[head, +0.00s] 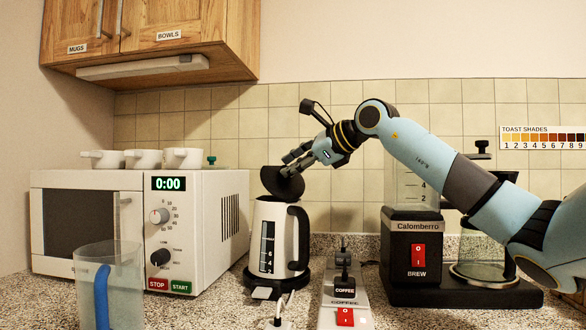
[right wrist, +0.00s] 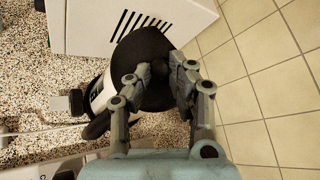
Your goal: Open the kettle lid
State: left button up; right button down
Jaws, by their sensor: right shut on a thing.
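The white kettle (head: 265,235) with a black handle (head: 300,238) and a dark level window stands on its black base left of the coffee maker. Its black lid (head: 282,183) is tilted up steeply above the kettle's rim. My right gripper (head: 293,158) is at the lid's upper side, shut on its knob. In the right wrist view the dark lid (right wrist: 140,55) lies between and beyond the fingers of my right gripper (right wrist: 160,72), hiding much of the kettle. The knob is mostly hidden by the fingers. My left gripper is not in view.
A white microwave (head: 100,215) with several white cups on top stands at left. The black coffee maker (head: 398,245) is close on the right, under my right arm.

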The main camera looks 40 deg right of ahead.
dwell(0.8)
jog(key=c, duration=1.1)
grip_release()
jog(key=shift+c, duration=0.2)
notch_tip(320, 180, up, 10)
